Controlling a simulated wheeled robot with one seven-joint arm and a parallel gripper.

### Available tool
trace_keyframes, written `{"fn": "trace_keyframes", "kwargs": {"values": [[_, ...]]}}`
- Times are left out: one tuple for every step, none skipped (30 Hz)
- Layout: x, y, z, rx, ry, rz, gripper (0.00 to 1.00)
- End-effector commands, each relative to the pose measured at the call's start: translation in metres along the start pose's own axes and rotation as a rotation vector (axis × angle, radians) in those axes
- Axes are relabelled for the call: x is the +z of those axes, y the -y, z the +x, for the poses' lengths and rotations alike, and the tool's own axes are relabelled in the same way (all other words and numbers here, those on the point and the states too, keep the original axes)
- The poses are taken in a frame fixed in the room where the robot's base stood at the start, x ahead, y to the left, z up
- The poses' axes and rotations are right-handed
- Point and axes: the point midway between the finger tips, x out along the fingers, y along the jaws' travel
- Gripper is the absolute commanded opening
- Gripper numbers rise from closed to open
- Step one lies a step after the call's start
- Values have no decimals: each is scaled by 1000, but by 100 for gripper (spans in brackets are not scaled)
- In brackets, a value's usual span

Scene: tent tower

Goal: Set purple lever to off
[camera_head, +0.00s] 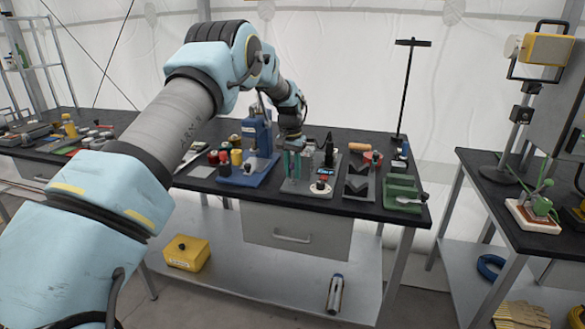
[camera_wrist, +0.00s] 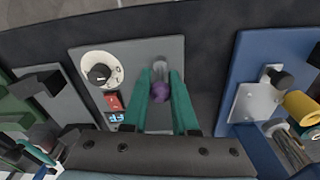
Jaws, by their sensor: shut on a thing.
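A pale metal piece shows just beyond the knob. The lever stands on a grey panel (camera_wrist: 88,62); in the head view this panel (camera_head: 300,187) is on the middle table. My gripper (camera_head: 291,163) reaches down to it there, and the lever cannot be made out in that view. The lever's exact angle is hard to tell.
Beside the lever are a white dial with a black knob (camera_wrist: 99,73) and a red switch (camera_wrist: 113,102). A blue device (camera_head: 256,140) stands close left of my gripper in the head view.

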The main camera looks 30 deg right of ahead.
Motion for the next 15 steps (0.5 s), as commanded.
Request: {"fn": "trace_keyframes", "kwargs": {"values": [[-1,0,0,0,0,0,0],[-1,0,0,0,0,0,0],[-1,0,0,0,0,0,0],[-1,0,0,0,0,0,0],[-1,0,0,0,0,0,0],[-1,0,0,0,-1,0,0],[-1,0,0,0,-1,0,0],[-1,0,0,0,-1,0,0],[-1,0,0,0,-1,0,0],[-1,0,0,0,-1,0,0],[-1,0,0,0,-1,0,29],[-1,0,0,0,-1,0,33],[-1,0,0,0,-1,0,37],[-1,0,0,0,-1,0,40],[-1,0,0,0,-1,0,45]]}}
